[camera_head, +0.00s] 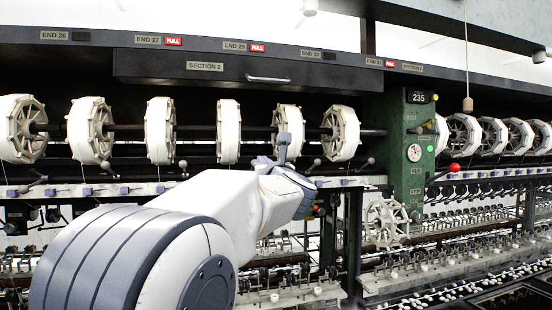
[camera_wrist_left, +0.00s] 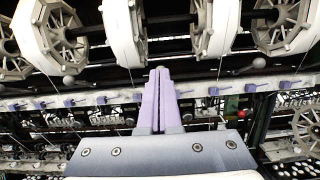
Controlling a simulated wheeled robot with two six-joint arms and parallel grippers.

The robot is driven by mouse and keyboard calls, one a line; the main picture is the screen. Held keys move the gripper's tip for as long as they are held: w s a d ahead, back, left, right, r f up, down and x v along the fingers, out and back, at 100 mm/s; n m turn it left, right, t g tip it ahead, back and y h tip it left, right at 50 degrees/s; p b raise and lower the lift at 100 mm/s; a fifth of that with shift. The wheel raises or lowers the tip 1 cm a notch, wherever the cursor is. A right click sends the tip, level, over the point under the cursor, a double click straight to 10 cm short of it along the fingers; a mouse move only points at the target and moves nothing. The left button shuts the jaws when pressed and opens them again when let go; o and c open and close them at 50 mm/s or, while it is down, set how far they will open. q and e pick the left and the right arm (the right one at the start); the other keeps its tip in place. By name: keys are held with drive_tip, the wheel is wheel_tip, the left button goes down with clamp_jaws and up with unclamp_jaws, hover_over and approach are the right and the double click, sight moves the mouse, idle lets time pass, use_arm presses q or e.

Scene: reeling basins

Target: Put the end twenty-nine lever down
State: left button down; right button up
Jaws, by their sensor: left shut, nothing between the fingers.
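I cannot tell surely which lever belongs to that end. My left gripper (camera_head: 263,161) is mostly hidden behind its own wrist in the head view. In the wrist view its lilac fingers (camera_wrist_left: 160,72) are together and empty, pointing at the reel row. My right gripper is out of view.
Another ball-ended lever (camera_head: 183,163) stands left of my arm. White reels (camera_head: 228,130) hang on a shaft behind the lever rail. A green post (camera_head: 416,150) and a red-knobbed lever (camera_head: 455,167) are to the right. A pull cord (camera_head: 467,104) hangs at upper right.

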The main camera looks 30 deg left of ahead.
use_arm(q)
drive_tip(key=shift+p+x, duration=2.55)
drive_tip(key=shift+x, duration=3.45)
drive_tip(key=shift+s, duration=0.15)
drive_tip(key=shift+f+b, duration=0.4)
drive_tip(key=shift+b, duration=0.45)
drive_tip(key=shift+f, duration=0.1)
drive_tip(key=shift+s+d+f+b, duration=0.1)
drive_tip(key=shift+d+f+b, duration=0.05)
drive_tip(key=shift+f+b, duration=0.4)
drive_tip(key=shift+s+d+f+b, duration=0.1)
drive_tip(key=shift+f+b, duration=0.25)
drive_tip(key=shift+b, duration=0.4)
